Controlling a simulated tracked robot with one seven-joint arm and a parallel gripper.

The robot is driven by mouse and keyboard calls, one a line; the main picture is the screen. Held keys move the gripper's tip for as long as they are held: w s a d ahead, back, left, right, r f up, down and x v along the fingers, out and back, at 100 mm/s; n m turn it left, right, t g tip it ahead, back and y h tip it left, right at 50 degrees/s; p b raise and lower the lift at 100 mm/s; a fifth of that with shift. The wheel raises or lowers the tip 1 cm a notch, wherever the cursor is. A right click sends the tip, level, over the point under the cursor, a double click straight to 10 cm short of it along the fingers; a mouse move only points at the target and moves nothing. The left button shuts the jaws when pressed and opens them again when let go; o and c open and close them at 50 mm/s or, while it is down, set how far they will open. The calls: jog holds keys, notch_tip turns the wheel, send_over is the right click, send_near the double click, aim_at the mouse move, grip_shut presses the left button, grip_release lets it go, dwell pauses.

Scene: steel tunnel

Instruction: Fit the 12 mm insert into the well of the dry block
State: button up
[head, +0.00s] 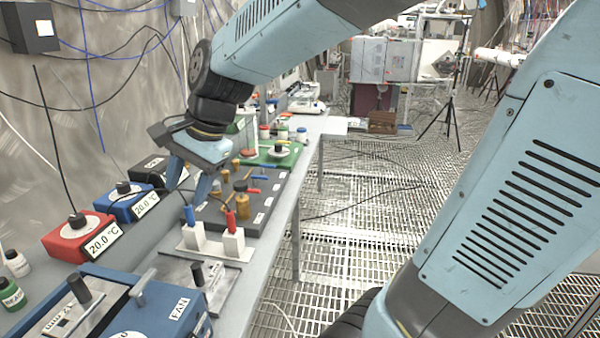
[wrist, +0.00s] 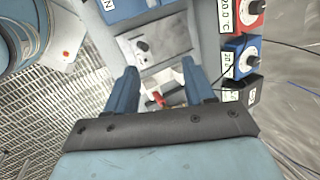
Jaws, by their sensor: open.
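My gripper (head: 189,183) is open, its fingers pointing down over the bench near the grey rack board (head: 272,184). It also shows in the wrist view (wrist: 160,76), with nothing held between the fingers. Several brass cylinders stand on the board, one (head: 242,203) at its near side; I cannot read sizes, so I cannot tell which is the 12 mm insert. A blue unit (head: 190,312) labelled FAN, at the lower left, may be the dry block; its well is not clear. A metal plate with a black knob (head: 197,275) lies beside it, also in the wrist view (wrist: 165,42).
Red (head: 72,235) and blue (head: 122,204) 20.0 °C boxes line the wall side. A green tray (head: 272,155) lies farther back. Grating floor is right.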

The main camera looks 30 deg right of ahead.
jog(key=s+d+r+n+t+h, duration=0.1)
jog(key=s+d+n, duration=0.3)
jog(key=d, duration=0.5)
jog(key=s+d+r+n+t+h, duration=0.1)
jog(key=s+d+n+t+h, duration=0.1)
jog(key=d, duration=0.7)
jog(key=s+n+h, duration=0.1)
jog(key=s+n, duration=0.1)
jog(key=s, duration=0.1)
jog(key=shift+n, duration=0.4)
